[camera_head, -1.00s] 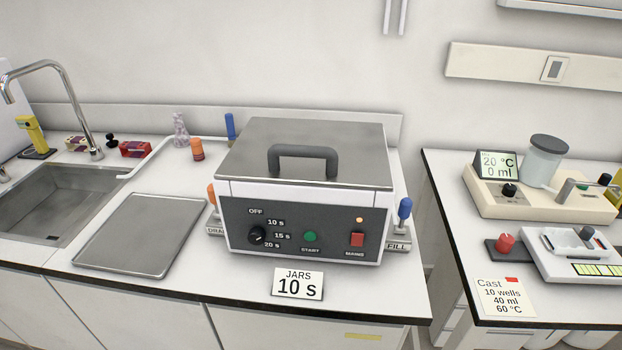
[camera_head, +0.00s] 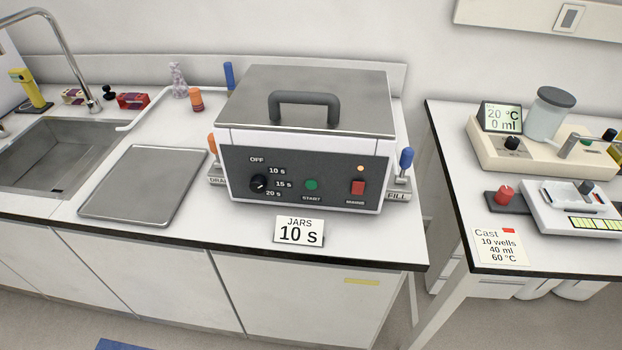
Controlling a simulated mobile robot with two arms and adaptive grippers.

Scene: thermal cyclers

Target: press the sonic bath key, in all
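The sonic bath (camera_head: 302,145) stands on the bench with its grey lid shut. Its dark front panel (camera_head: 240,170) carries a black dial (camera_head: 259,183) with the marks OFF, 10 s, 15 s and 20 s. The dial's exact setting is too small to tell. The green START key (camera_head: 311,185) is in the middle of the panel. The red MAINS switch (camera_head: 358,188) is at the right, with a lit orange lamp (camera_head: 360,169) above it. A card (camera_head: 299,231) in front reads "JARS 10 s". Neither gripper shows in the head view.
A sink (camera_head: 60,150) with a tap and a flat metal tray (camera_head: 145,185) are at the left. Blue-topped FILL (camera_head: 406,158) and orange-topped DRAIN (camera_head: 212,143) levers flank the bath. A second bench (camera_head: 450,170) with a dispenser and small instruments stands right, across a gap.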

